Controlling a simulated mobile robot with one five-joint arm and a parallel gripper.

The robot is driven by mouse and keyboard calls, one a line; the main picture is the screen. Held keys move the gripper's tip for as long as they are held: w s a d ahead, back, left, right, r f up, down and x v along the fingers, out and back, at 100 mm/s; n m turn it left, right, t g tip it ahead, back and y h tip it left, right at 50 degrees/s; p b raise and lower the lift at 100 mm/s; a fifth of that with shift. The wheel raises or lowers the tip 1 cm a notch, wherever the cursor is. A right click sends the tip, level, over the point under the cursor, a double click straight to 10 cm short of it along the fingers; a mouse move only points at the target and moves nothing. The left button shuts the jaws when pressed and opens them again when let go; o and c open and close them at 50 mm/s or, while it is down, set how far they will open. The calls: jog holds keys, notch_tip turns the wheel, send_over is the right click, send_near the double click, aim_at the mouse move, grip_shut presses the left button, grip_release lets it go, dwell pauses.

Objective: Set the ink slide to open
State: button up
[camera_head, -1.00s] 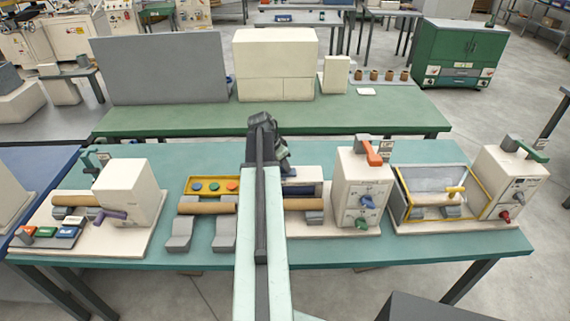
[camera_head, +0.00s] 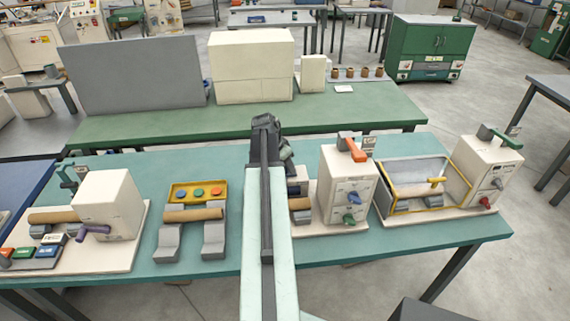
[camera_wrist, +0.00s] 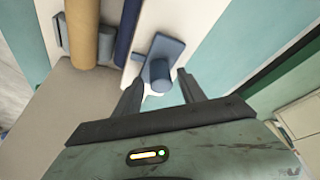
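In the wrist view a blue-grey plate with a round upright knob (camera_wrist: 158,74) lies on a pale surface; it may be the ink slide, but no label is legible. My gripper (camera_wrist: 160,77) is open, its two dark fingers spread on either side of the knob. I cannot tell whether they touch it. In the head view my arm covers the left part of the middle machine (camera_head: 345,185), a cream box with an orange lever (camera_head: 352,150) on top and a brown roll (camera_head: 300,204) beside it. The plate with the knob is hidden there.
In the wrist view a brown roll (camera_wrist: 127,25) and a dark-blue bar run close to the left of the plate. Left of my arm stands a yellow button tray (camera_head: 197,192); at right is a yellow-edged bin (camera_head: 395,215). Green table (camera_head: 330,262) is bare along its front.

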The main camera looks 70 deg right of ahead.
jog(key=shift+w, duration=0.15)
jog(key=p+v, duration=0.7)
jog(key=v, duration=0.1)
jog(key=shift+f, duration=0.1)
